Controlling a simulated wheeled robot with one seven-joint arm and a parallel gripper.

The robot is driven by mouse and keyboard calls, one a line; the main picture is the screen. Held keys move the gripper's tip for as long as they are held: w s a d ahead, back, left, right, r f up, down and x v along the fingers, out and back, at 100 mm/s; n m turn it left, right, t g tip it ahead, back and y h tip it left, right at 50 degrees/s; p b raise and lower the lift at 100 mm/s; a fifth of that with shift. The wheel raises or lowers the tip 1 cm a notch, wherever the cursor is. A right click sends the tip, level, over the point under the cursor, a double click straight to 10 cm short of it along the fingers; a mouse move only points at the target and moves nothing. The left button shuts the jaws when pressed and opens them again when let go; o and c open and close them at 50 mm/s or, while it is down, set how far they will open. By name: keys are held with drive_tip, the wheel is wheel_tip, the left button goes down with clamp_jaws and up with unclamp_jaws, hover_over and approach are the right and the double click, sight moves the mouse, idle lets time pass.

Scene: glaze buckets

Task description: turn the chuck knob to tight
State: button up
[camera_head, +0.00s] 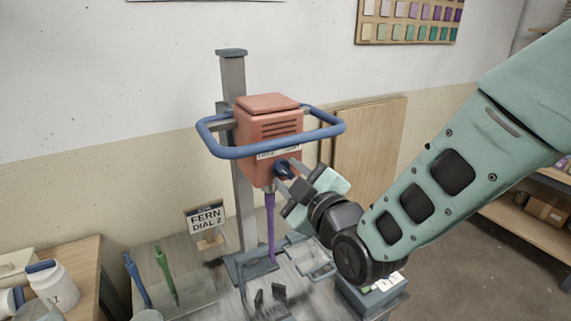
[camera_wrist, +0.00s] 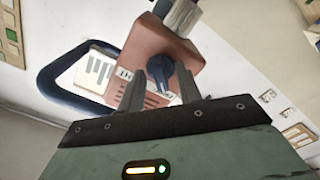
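The chuck knob (camera_head: 282,169) is dark blue and sits low on the front of the orange mixer head (camera_head: 268,128). In the wrist view the knob (camera_wrist: 159,70) shows between and just beyond my two fingertips, with its narrow end pointing down in the picture. A white label strip (camera_wrist: 124,74) by the knob seems to carry the word TIGHT; the rest is partly hidden. My gripper (camera_head: 288,177) is open, its fingers on either side of the knob. In the wrist view my gripper (camera_wrist: 161,82) shows gaps beside the knob; I cannot tell whether either finger touches it.
A blue loop handle (camera_head: 334,130) rings the mixer head, close above my gripper. A purple shaft (camera_head: 270,225) hangs below beside the grey column (camera_head: 241,190). A sign (camera_head: 206,219) reads FERN DIAL 2.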

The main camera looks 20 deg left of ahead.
drive_tip(key=shift+a, duration=0.1)
drive_tip(key=shift+c, duration=0.3)
clamp_jaws()
